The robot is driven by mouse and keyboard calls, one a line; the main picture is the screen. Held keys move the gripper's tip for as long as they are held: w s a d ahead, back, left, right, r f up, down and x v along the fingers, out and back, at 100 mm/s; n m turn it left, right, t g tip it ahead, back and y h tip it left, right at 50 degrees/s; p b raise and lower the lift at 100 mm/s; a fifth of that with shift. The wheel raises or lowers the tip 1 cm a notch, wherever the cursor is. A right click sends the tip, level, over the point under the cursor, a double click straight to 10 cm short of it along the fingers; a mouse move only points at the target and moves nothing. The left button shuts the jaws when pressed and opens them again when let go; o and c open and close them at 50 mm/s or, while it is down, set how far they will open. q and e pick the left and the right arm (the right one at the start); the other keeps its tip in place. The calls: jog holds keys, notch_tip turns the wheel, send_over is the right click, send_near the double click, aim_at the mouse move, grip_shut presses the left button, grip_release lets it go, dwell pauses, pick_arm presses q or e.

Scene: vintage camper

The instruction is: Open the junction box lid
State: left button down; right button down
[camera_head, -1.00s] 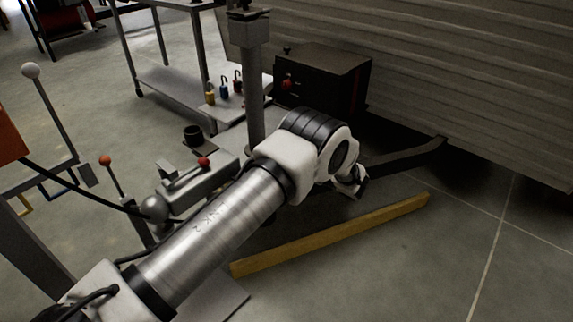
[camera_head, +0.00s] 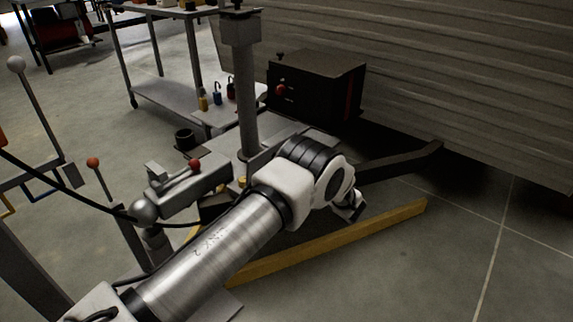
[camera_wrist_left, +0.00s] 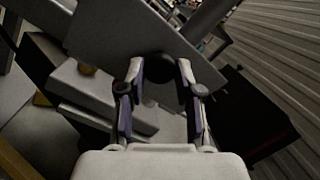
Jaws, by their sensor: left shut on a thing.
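A flat grey plate, which looks like the junction box lid (camera_wrist_left: 125,28), stands tilted up in the left wrist view. It also shows behind my arm in the head view (camera_head: 262,158). Below it is a pale grey box-like body (camera_wrist_left: 75,88), with a small gold part beside the plate. My left gripper (camera_wrist_left: 160,92) has its two fingers at the plate's lower edge, around a dark round part, and is shut on the lid. The fingers hide part of the contact. My right gripper is not in view.
A black box with a red knob (camera_head: 318,88) stands behind, against the ribbed camper wall (camera_head: 460,70). A grey post (camera_head: 247,95) rises close to my wrist. A hitch with a red-knobbed lever (camera_head: 190,180) is to the left. A yellow beam (camera_head: 385,223) lies on the floor.

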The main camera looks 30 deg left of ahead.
pick_arm(q)
jog(key=c, duration=0.8)
grip_release()
jog(key=v, duration=1.2)
